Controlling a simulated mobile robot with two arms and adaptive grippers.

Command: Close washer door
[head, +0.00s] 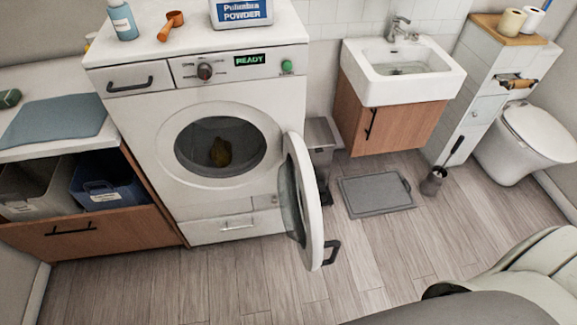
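The washer (240,105) is a white front-loader against the back wall, left of centre. Its round door (302,205) stands wide open, hinged on the right of the opening and sticking out into the room. A dark handle (331,252) sits on the door's free edge. The drum opening (220,146) is uncovered, with a brownish-yellow item (220,152) inside. The panel display (253,60) reads READY. Neither of my grippers is in view.
An open laundry drawer (85,235) with bins juts out left of the washer. A grey bin (322,140) stands between washer and sink cabinet (385,120). A grey mat (376,194) lies right of the door. Wooden floor before the washer is clear.

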